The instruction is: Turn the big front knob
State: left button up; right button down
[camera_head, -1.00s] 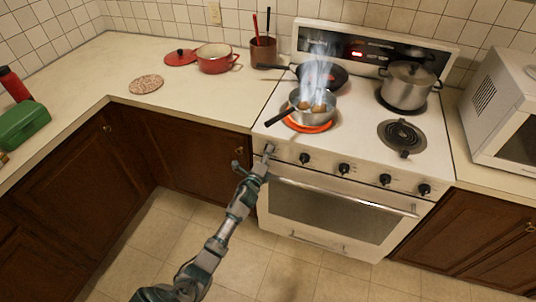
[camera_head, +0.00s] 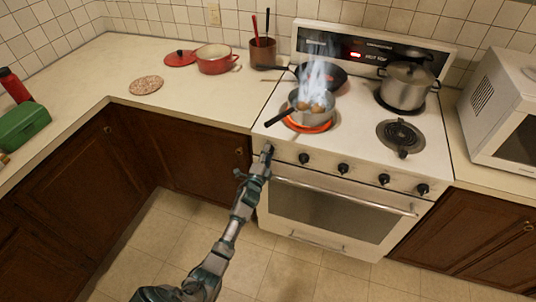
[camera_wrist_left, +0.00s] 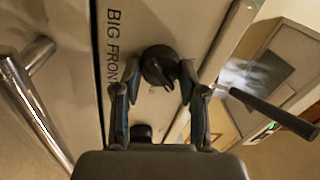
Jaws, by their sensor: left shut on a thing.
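The big front knob (camera_wrist_left: 158,66) is a dark round knob on the stove's front panel, with the lettering "BIG FRON" beside it in the left wrist view. My left gripper (camera_wrist_left: 159,80) has one finger on each side of this knob and is shut on it. In the head view my left gripper (camera_head: 267,151) is at the left end of the stove's knob row and hides the knob there. My right gripper is not in view.
A steaming saucepan (camera_head: 315,108) stands on the glowing front-left burner (camera_head: 308,127), its handle pointing left toward my gripper. More knobs (camera_head: 343,168) line the panel to the right. The oven handle (camera_head: 345,198) runs below. A pot (camera_head: 408,88) stands at back right.

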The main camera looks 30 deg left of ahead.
pick_arm(q)
jog(key=shift+s+a+f, duration=0.1)
jog(key=shift+f, duration=0.1)
jog(key=o, duration=1.1)
jog(key=shift+o, duration=0.2)
jog(key=shift+a, duration=0.1)
jog(key=v, duration=1.2)
jog(key=shift+a, duration=0.1)
